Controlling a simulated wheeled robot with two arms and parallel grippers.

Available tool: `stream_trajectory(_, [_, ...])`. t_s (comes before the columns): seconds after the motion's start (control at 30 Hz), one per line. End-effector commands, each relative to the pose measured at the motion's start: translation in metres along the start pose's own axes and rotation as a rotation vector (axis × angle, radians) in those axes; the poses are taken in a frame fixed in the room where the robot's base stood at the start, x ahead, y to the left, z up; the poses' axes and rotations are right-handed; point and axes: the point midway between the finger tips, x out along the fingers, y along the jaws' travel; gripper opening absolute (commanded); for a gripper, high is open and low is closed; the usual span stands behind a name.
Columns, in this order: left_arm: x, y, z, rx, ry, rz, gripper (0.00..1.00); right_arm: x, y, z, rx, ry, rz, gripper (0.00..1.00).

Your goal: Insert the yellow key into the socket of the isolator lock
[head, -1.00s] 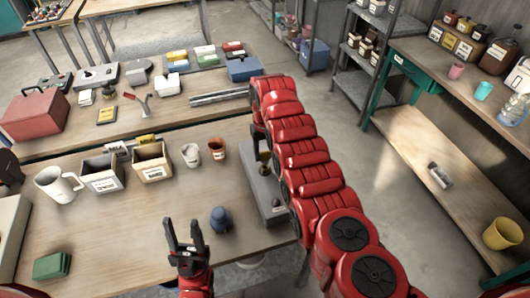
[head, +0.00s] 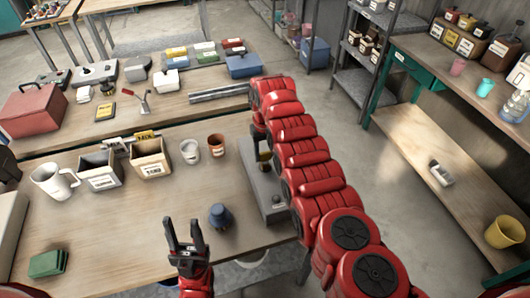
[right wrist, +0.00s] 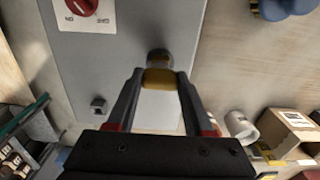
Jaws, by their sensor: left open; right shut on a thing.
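The yellow key (right wrist: 159,79) is between the fingertips of my right gripper (right wrist: 158,84) in the right wrist view. Its far end meets a round dark grey fitting (right wrist: 158,58) on the grey isolator box (right wrist: 110,60). I cannot tell how deep the key sits in it. In the head view the grey box (head: 257,180) stands at the table's right side, partly hidden by my right arm. My left gripper (head: 184,228) is open and empty over the table's front.
A dark blue knobbed object (head: 219,216) stands left of the box. Behind it are two small cups (head: 190,151), two labelled bins (head: 151,160) and a white mug (head: 52,181). A green block (head: 48,264) lies front left. The middle of the table is clear.

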Motion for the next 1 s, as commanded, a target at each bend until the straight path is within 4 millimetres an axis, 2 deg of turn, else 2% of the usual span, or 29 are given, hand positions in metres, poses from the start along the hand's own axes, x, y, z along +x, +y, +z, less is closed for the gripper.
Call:
stream_trajectory(0.3, [-0.007,0.0,0.001,0.0,0.0,0.0,0.5,0.009,0.0,0.0,0.0,0.0,0.0,0.0])
stream_trajectory(0.33, [-0.007,0.0,0.001,0.0,0.0,0.0,0.5,0.009,0.0,0.0,0.0,0.0,0.0,0.53])
stream_trajectory(0.5, [-0.006,0.0,0.001,0.0,0.0,0.0,0.5,0.008,0.0,0.0,0.0,0.0,0.0,0.84])
stream_trajectory(0.53, [-0.006,0.0,0.001,0.0,0.0,0.0,0.5,0.008,0.0,0.0,0.0,0.0,0.0,0.87])
stream_trajectory(0.83, [-0.007,0.0,0.001,0.0,0.0,0.0,0.5,0.007,0.0,0.0,0.0,0.001,0.0,0.87])
stream_trajectory(1.0, [-0.013,0.001,0.002,0.0,0.0,0.0,0.5,-0.004,0.0,-0.002,0.0,0.004,0.0,0.87])
